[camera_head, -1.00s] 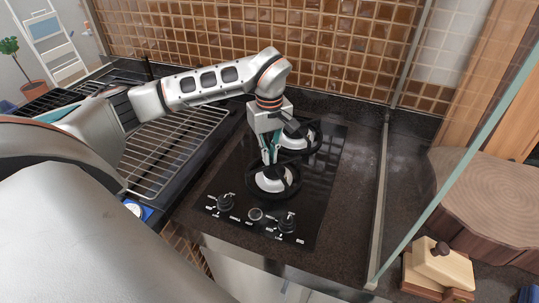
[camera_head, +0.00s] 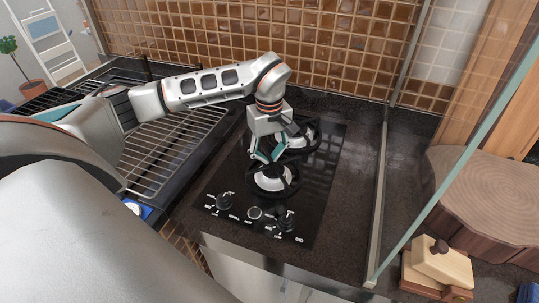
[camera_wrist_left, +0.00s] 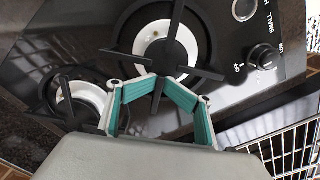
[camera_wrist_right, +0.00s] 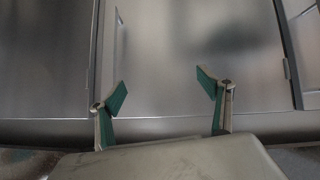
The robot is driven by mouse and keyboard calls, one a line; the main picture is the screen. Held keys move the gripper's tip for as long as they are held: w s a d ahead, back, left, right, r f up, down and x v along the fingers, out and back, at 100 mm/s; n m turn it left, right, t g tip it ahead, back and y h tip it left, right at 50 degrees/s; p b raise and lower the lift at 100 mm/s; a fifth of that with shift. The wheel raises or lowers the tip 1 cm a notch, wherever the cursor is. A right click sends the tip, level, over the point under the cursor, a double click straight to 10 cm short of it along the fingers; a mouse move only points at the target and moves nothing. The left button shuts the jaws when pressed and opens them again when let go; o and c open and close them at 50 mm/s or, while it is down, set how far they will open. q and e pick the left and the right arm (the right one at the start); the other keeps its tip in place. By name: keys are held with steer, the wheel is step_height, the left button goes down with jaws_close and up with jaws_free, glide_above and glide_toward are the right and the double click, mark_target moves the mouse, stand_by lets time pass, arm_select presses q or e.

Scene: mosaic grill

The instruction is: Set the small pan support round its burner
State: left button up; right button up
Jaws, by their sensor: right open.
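The small pan support (camera_head: 297,184) is a black ring with cross bars, lying round the white front burner (camera_head: 270,180) on the black glass hob. In the left wrist view the support (camera_wrist_left: 206,75) encircles the burner (camera_wrist_left: 152,46), with bars reaching inward over it. My left gripper (camera_head: 269,161) is over the back edge of this support. Its teal fingers (camera_wrist_left: 158,80) bow apart, with tips converging beside one bar; I cannot tell whether they touch it. My right gripper (camera_wrist_right: 160,77) is open and empty in front of grey cabinet fronts, outside the head view.
A second black pan support (camera_head: 318,136) is round the back burner, close to my left gripper. Knobs (camera_head: 285,221) line the hob's front. A wire grill rack (camera_head: 170,150) is at left.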

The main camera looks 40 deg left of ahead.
mark_target(269, 157)
arm_select(q)
steer(key=shift+s+f, duration=0.2)
steer(key=shift+s, duration=0.05)
step_height(269, 157, up, 14)
steer(key=shift+w+f, duration=0.15)
steer(key=shift+f, duration=0.05)
stand_by(0.4)
steer(key=shift+a, duration=0.1)
stand_by(0.4)
